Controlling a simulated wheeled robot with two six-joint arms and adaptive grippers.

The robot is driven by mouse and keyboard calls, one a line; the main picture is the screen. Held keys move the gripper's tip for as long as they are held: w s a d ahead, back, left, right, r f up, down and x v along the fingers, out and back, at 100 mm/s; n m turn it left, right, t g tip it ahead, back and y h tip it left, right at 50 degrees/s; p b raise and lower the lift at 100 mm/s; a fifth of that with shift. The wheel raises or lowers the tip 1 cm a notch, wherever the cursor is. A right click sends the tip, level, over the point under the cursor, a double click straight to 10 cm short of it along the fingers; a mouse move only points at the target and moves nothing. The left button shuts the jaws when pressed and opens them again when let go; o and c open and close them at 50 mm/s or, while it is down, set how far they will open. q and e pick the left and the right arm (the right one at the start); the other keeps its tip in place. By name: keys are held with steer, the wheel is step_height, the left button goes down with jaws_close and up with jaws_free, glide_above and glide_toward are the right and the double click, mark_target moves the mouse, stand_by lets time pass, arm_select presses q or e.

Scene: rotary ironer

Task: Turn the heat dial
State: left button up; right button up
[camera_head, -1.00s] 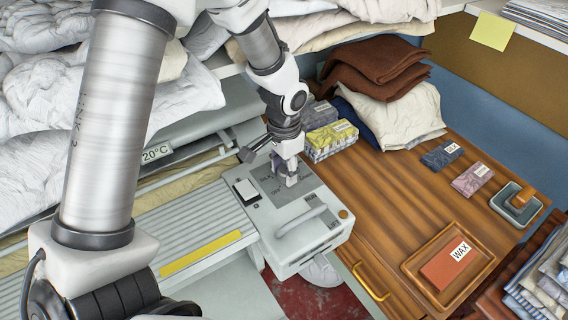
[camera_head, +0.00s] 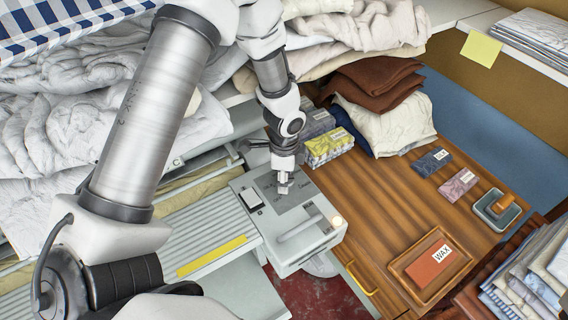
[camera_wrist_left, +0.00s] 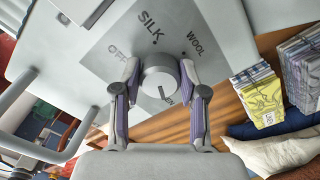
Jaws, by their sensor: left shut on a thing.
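My left gripper (camera_wrist_left: 158,75) is shut on the dial, with one finger on each side. In the head view my left gripper (camera_head: 283,186) reaches down to the pale control box (camera_head: 290,262) and hides most of the dial. My right gripper is not in view.
The control box also has a rocker switch (camera_head: 250,199), a raised handle (camera_head: 300,230) and a glowing lamp (camera_head: 337,221). A wax tray (camera_head: 398,266) sits on the wooden top.

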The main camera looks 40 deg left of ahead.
arm_select(q)
steer(key=shift+f+m, duration=0.1)
steer(key=shift+m, duration=0.3)
steer(key=o, duration=1.1)
steer(key=shift+o, duration=0.2)
steer(key=shift+d, duration=0.1)
step_height(320, 180, up, 8)
steer(key=shift+f, duration=0.2)
steer(key=shift+w, duration=0.1)
